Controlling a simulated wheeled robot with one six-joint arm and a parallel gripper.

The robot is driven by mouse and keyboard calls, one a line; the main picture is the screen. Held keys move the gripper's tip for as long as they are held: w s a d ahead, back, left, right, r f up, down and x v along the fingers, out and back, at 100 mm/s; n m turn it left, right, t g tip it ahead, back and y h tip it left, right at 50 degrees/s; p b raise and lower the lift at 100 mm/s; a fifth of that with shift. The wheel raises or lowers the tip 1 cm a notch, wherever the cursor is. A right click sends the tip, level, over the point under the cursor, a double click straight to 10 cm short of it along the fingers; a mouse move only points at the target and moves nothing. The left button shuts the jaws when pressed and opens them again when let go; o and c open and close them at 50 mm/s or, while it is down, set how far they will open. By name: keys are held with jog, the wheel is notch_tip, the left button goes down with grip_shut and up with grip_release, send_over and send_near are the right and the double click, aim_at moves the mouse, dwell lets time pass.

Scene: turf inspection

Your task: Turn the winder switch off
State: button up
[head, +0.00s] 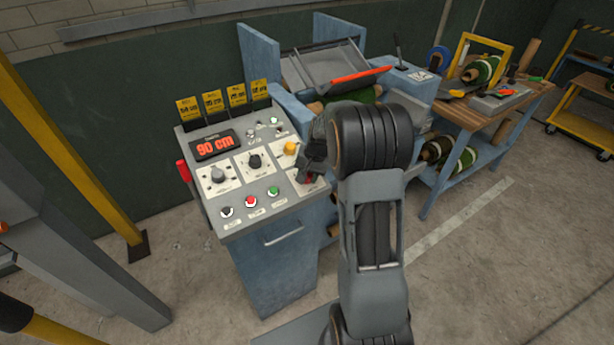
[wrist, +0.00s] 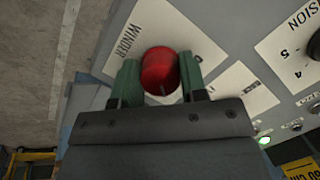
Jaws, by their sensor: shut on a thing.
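The winder switch (wrist: 160,70) is a red knob on a white plate lettered WINDER, seen in the wrist view. My gripper (wrist: 160,85) has its two green fingers on either side of the red knob and is shut on it. In the head view my gripper (head: 308,172) is at the right side of the grey control panel (head: 240,215), and it mostly hides the switch. The knob's pointer and its on and off marks cannot be made out.
The panel also carries a 90 cm display (head: 215,145), dials, a yellow knob (head: 290,147) and several push buttons, including a red button (head: 250,201). A red lever (head: 183,171) stands at its left side. A workbench (head: 515,103) with rolls is at the right.

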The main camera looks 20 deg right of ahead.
jog(key=n+h+b, duration=0.1)
jog(key=n+b, duration=0.1)
jog(key=n, duration=0.2)
jog(key=shift+f+g, duration=0.1)
jog(key=shift+g, duration=0.2)
jog(key=n+b, duration=0.1)
jog(key=n, duration=0.2)
jog(key=shift+n+h+b, duration=0.4)
jog(key=n+b, duration=0.1)
jog(key=n, duration=0.3)
jog(key=shift+h, duration=0.4)
jog(key=shift+n+t+h+b, duration=0.4)
jog(key=shift+n+b, duration=0.3)
jog(key=shift+n, duration=1.3)
jog(key=o, duration=0.9)
jog(key=shift+r, duration=0.2)
jog(key=v, duration=1.3)
jog(key=shift+r, duration=0.3)
